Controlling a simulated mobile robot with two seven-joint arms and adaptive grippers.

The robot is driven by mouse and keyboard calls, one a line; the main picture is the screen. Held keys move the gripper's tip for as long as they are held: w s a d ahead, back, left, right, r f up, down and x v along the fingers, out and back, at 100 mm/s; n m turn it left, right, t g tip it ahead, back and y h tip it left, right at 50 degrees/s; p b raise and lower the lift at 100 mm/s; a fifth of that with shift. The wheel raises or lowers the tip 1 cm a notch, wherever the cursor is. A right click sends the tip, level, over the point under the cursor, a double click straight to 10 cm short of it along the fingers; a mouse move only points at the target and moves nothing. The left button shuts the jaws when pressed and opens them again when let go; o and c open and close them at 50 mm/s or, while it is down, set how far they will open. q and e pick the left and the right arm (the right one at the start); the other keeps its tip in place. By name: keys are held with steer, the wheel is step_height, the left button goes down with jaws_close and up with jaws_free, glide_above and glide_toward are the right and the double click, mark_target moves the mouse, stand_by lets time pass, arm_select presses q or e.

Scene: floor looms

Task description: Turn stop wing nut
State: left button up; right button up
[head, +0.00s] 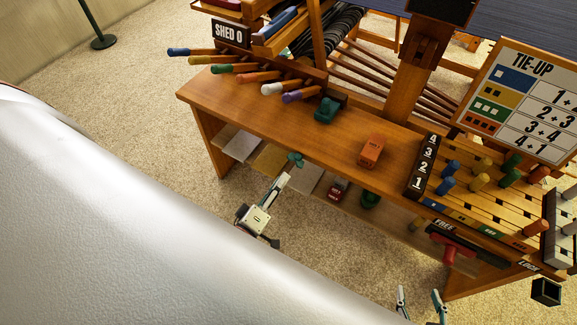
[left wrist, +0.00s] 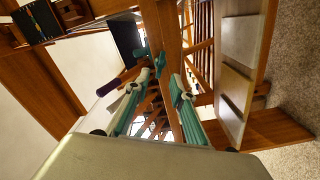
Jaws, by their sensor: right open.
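No part is clearly recognisable as the wing nut. A dark teal piece (head: 327,108) stands on the bench top below the coloured pegs. A red handle (head: 452,252) with a dark bar sits on the bench front between the FREE and LOCK labels. My left gripper (head: 295,160) is in front of the bench, near its front edge, below and left of the teal piece. In the left wrist view its two teal-padded fingers (left wrist: 158,90) are apart with nothing held between them; a small teal piece (left wrist: 160,64) shows beyond. My right gripper (head: 420,300) is open at the bottom edge, below the red handle.
The wooden bench (head: 235,105) carries an orange block (head: 371,151), a numbered strip (head: 423,166) and a peg board with coloured pegs. A shelf below holds flat panels (head: 270,160) and small red and green items. The TIE-UP board (head: 520,95) stands at right. Carpet in front is clear.

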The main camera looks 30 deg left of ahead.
arm_select(q)
steer(key=s, duration=0.3)
steer(key=shift+s+a, duration=0.1)
steer(key=shift+s, duration=0.25)
